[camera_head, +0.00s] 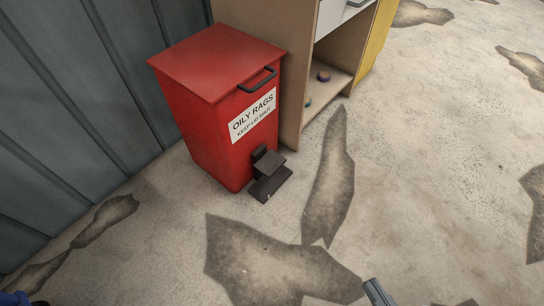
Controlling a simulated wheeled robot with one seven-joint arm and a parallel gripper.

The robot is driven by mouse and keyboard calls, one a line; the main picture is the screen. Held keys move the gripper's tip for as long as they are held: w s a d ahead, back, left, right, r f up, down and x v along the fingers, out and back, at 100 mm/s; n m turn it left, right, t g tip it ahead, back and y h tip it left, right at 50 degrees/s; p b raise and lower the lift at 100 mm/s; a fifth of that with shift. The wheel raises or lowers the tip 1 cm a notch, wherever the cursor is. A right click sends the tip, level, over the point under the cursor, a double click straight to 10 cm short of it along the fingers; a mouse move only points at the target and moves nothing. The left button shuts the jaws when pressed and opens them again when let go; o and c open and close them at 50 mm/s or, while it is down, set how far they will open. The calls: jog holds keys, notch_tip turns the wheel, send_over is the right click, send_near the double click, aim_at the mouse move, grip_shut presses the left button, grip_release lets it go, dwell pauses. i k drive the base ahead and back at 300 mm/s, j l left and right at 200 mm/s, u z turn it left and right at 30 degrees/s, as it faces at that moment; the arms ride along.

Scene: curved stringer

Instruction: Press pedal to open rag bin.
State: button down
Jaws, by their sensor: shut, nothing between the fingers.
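The red rag bin (222,112) stands on the floor against the grey wall, with a white "OILY RAGS, KEEP LID SHUT" label on its front. Its red lid (218,60) is down, with a dark handle (258,80) at the front edge. The dark pedal (270,163) sticks out low at the bin's front, raised above a dark base plate (271,185). The grey tip of my gripper (378,292) shows at the bottom edge, shut and empty, well apart from the pedal. The rest of it is out of view.
The grey ribbed wall (70,90) is behind and left. The concrete floor in front is clear, with dark stains. A blue object (15,298) shows at bottom left.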

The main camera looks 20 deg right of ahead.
aim_at(271, 161)
jog(key=i+j+u, duration=0.25)
jog(key=i+j, duration=0.7)
jog(key=i, duration=0.55)
